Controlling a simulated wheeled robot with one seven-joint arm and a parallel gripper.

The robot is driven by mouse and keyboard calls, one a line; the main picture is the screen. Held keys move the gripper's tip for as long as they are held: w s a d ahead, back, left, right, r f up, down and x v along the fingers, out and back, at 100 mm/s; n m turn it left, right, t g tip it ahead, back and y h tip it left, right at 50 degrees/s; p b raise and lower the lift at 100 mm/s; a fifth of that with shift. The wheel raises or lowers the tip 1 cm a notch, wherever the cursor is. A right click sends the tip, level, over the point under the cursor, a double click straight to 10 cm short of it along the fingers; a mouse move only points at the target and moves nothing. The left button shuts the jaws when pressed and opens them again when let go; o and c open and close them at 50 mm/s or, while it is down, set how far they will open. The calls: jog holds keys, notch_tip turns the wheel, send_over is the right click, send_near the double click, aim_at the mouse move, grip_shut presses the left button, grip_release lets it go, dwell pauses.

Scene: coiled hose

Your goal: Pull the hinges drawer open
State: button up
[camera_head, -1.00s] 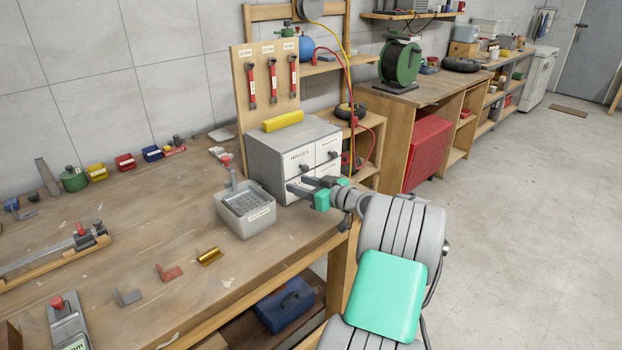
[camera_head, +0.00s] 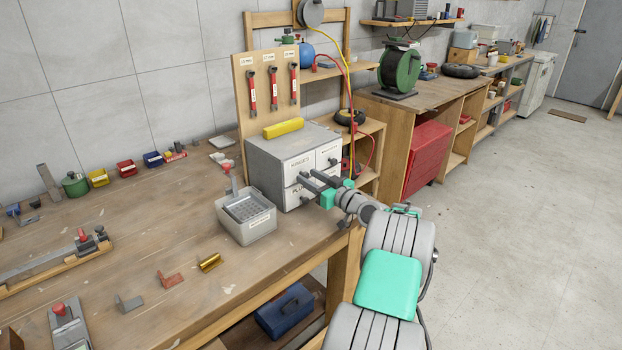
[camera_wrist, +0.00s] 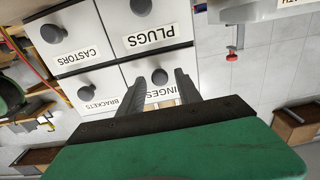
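The hinges drawer (camera_head: 300,163) is the upper left drawer of a small grey cabinet (camera_head: 275,150) with white drawer fronts, and it is shut. In the wrist view, which shows the labels upside down, the hinges drawer's round dark knob (camera_wrist: 160,76) appears between my fingertips. My gripper (camera_head: 309,178) is open in front of the cabinet's left column, its two dark fingers pointing at the drawer fronts. The wrist view shows the fingers (camera_wrist: 160,80) spread, with a gap on each side of the knob. The fingers partly cover the hinges label. I cannot tell how deep the knob sits between them.
The plugs drawer (camera_wrist: 155,35), castors drawer (camera_wrist: 75,45) and brackets drawer (camera_wrist: 95,92) are shut around it. A grey bin (camera_head: 246,222) stands on the bench just left of the cabinet front. A yellow block (camera_head: 283,128) lies on top. Floor to the right is clear.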

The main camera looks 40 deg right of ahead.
grip_shut()
dwell(1.2)
